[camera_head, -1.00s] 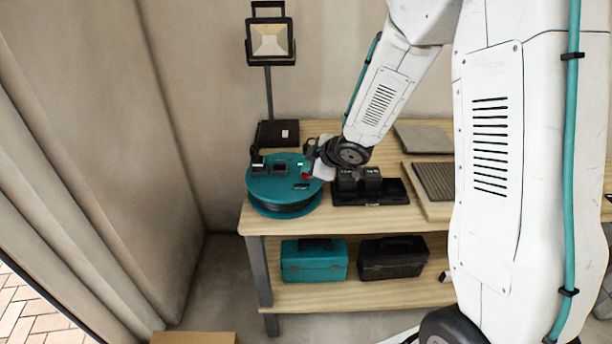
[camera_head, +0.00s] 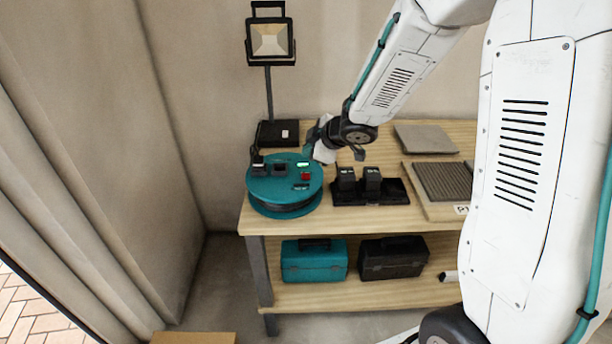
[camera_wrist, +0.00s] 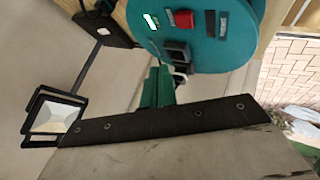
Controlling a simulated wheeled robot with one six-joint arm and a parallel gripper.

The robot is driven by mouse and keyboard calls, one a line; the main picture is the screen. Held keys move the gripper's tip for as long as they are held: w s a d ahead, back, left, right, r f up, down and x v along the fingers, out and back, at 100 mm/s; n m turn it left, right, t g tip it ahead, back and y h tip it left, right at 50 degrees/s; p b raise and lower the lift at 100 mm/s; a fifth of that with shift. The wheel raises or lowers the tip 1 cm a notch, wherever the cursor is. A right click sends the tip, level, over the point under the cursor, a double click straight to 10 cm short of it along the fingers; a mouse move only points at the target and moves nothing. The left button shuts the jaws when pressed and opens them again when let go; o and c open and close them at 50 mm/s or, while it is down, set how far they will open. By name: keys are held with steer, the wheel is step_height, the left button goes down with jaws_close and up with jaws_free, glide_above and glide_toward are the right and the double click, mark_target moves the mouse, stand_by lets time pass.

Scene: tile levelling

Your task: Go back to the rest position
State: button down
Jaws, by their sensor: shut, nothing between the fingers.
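My gripper (camera_head: 309,149) is at the end of my white arm, above the back right edge of the teal cable reel (camera_head: 262,191) on the workbench. It is shut and holds nothing. Its fingers are small and partly hidden in the head view. In the wrist view, the dark green fingers (camera_wrist: 158,86) point toward the reel (camera_wrist: 212,58), with a gap that I cannot judge. The reel's top carries a lit green switch (camera_head: 303,164), a red button (camera_head: 305,176) and dark sockets. The switch (camera_wrist: 151,21) and the button (camera_wrist: 181,18) also show in the wrist view.
A work lamp (camera_head: 270,42) stands behind the reel. A black charger tray (camera_head: 345,199) with two batteries sits right of it. Grey tiles (camera_head: 425,139) lie further right. Teal (camera_head: 314,264) and black (camera_head: 392,261) toolboxes are on the lower shelf. A cardboard box (camera_head: 194,338) is on the floor.

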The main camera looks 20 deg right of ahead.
stand_by(0.7)
steer(key=shift+d+f, duration=0.15)
steer(key=shift+d, duration=0.1)
steer(key=s+d+f+m+g+h, duration=0.1)
steer(key=s+d+f+m+h, duration=0.1)
steer(key=s+d+m+h, duration=0.3)
steer(key=s+d+r+m+g+h, duration=0.35)
steer(key=s+d+r, duration=0.25)
steer(key=s, duration=0.3)
steer(key=s+a+r+m+y, duration=0.1)
steer(key=s+a+r, duration=0.2)
steer(key=s, duration=0.4)
steer(key=s+a+r+m+g+y, duration=0.1)
steer(key=s+a+r+m+y, duration=0.1)
steer(key=s, duration=0.6)
steer(key=s+a+r+m+g+y, duration=0.1)
steer(key=s+a+r, duration=0.3)
steer(key=s, duration=0.4)
steer(key=shift+r+m+y, duration=0.35)
steer(key=shift+r+m, duration=0.3)
steer(key=shift+r, duration=0.25)
steer(key=shift+s+d+g, duration=0.1)
steer(key=shift+g, duration=0.25)
